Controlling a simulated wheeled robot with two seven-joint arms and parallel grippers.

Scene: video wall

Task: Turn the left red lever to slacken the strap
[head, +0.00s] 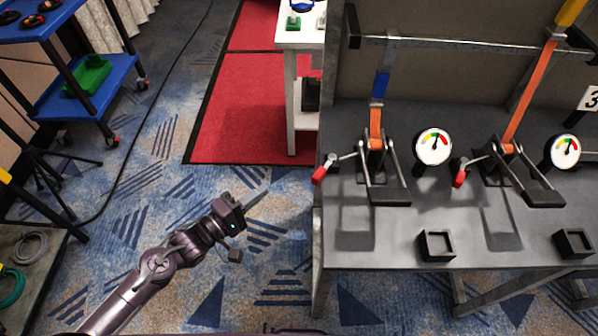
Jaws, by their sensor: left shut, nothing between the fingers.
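The left red lever (319,174) has a red tip on a thin metal rod and sticks out to the left of the left ratchet (378,170), at the table's left edge. An orange strap (375,122) runs up from this ratchet to a blue piece (380,86) below the metal bar. A second red lever (459,178) sits at the right ratchet (510,165). My left gripper (262,192) is shut and empty over the carpet, left of the table and apart from the left lever. My right gripper is not in view.
The grey table (400,222) carries round gauges (433,147) and small black square holders (437,245). A white stand (291,95) is behind my gripper on red carpet. A blue cart (90,85) stands at upper left. Patterned floor between is free.

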